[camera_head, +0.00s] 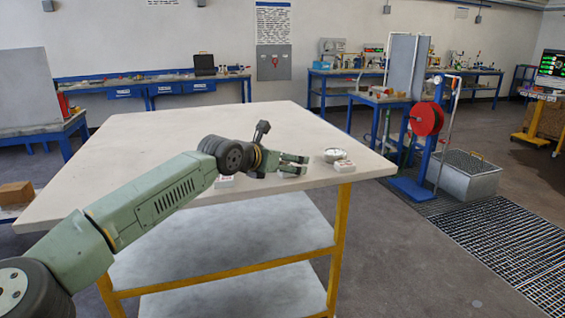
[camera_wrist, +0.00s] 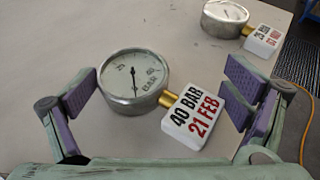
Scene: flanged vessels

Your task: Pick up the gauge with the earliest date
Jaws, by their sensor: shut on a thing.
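A round pressure gauge (camera_wrist: 134,80) with a white dial, a brass stem and a white tag (camera_wrist: 194,115) lies flat between the fingers of my gripper (camera_wrist: 163,88) in the wrist view. The tag reads "40 BAR" in black and "21 FEB" in red. My gripper is shut on this gauge lengthwise, one pad by the dial's rim and the other by the tag's end. In the head view my gripper (camera_head: 304,164) is low at the table's near right part and mostly hides this gauge. A second gauge (camera_wrist: 225,12) lies beyond; its tag (camera_wrist: 264,38) is too small to read surely.
The second gauge also shows in the head view (camera_head: 334,155), right of my gripper near the corner of the white table (camera_head: 130,145). Another white tag (camera_head: 224,182) lies left of my gripper, partly hidden by my arm. The table's far part is clear.

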